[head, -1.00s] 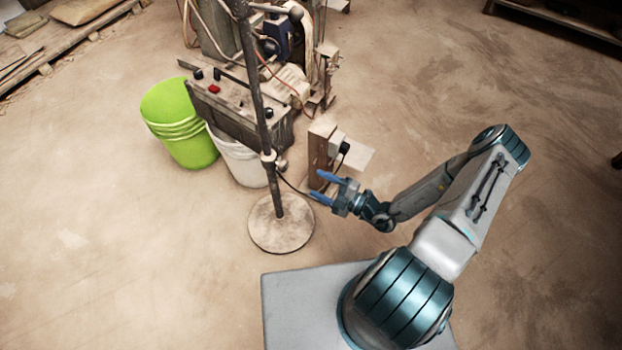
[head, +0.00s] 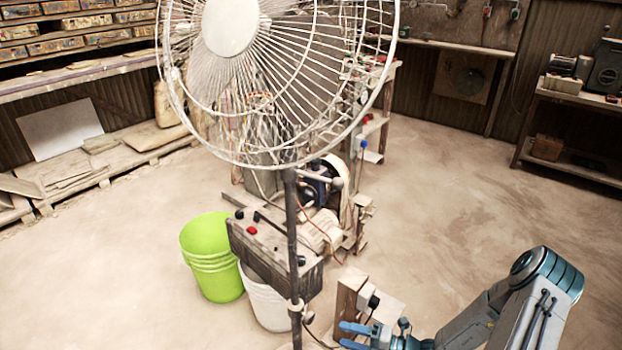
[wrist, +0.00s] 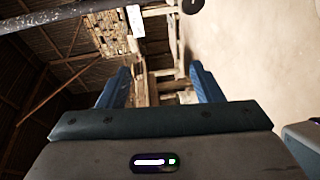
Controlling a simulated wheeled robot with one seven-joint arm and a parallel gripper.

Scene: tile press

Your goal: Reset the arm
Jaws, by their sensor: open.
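My gripper (head: 354,336) is at the bottom of the head view, to the right of the fan pole, with its blue fingers pointing left. It is open and nothing shows between the fingers. In the wrist view its two blue fingers (wrist: 160,88) stand apart, with shelving and floor beyond them. My arm is bent, with its elbow at the lower right of the head view. The gripper appears close to a wooden post with a small socket box (head: 368,300); I cannot tell whether they touch.
A standing fan (head: 291,225) rises in front of a machine with a control box (head: 270,245). A green bucket (head: 212,262) and a white bucket (head: 266,302) stand left of the pole. Shelves (head: 575,98) line the right wall. The floor at right is clear.

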